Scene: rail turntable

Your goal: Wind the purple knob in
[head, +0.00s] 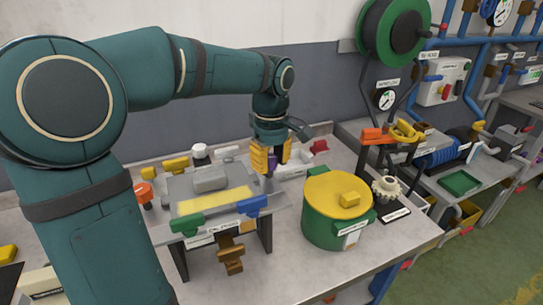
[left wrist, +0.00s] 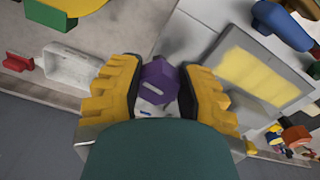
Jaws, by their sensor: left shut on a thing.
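The purple knob (left wrist: 158,82) shows in the left wrist view between the two yellow-padded fingers of my left gripper (left wrist: 156,92). It has a pale slot-like mark on its face. In the head view my left gripper (head: 270,158) points down behind the grey panel, and only a small part of the purple knob (head: 272,161) shows between its fingers. My left gripper is shut on the knob. My right gripper does not show in either view.
A grey panel with a yellow patch (head: 215,200) stands left of my left gripper, with blue and green handles at its front. A green pot with a yellow lid (head: 337,193) stands to the right. A white tray (left wrist: 70,66) lies close beside the gripper.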

